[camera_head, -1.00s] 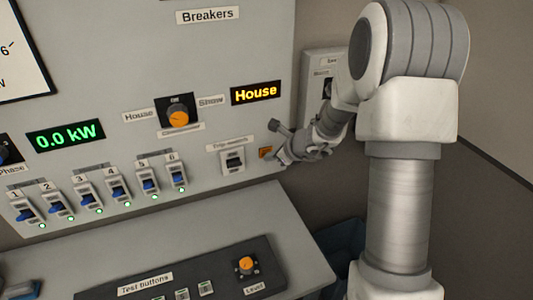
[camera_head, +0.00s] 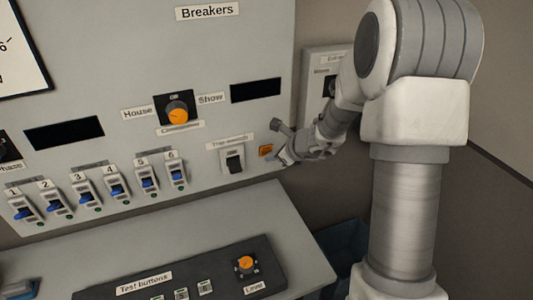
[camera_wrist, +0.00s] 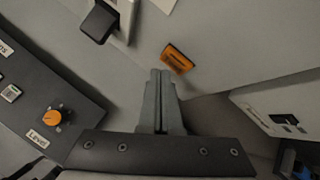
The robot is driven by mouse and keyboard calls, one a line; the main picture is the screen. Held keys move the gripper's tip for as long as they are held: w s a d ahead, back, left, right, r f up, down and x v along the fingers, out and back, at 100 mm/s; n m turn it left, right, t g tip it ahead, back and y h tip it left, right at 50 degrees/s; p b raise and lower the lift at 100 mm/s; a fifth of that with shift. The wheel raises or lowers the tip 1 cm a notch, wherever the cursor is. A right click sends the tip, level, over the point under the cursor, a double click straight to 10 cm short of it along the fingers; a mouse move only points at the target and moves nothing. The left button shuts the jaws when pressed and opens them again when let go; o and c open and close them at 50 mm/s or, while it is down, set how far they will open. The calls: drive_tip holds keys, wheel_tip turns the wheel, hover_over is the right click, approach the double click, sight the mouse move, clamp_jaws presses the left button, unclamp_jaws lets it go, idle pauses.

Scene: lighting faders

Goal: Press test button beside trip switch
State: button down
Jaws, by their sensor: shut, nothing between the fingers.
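The orange test button (camera_head: 265,150) sits low on the grey breaker panel (camera_head: 140,60), just right of the trip switch (camera_head: 233,160). In the wrist view the orange button (camera_wrist: 177,58) lies just beyond my fingertips, and the dark trip switch lever (camera_wrist: 98,21) stands out to its upper left. My gripper (camera_head: 283,158) is shut and empty beside the button; in the wrist view its closed fingers (camera_wrist: 160,74) point at the panel just below the button. I cannot tell whether the tips touch anything.
Breaker switches (camera_head: 116,187) line the panel's lower left, under a dark display (camera_head: 65,133). Another dark display (camera_head: 255,90) is above the trip switch. A desk with a black control box (camera_head: 225,272) juts out below. A smaller wall box (camera_head: 313,95) stands right of the panel.

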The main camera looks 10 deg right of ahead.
drive_tip(key=s+b, duration=0.1)
drive_tip(key=s, duration=0.1)
drive_tip(key=s+d+b, duration=0.1)
drive_tip(key=s, duration=0.2)
idle(0.6)
idle(0.4)
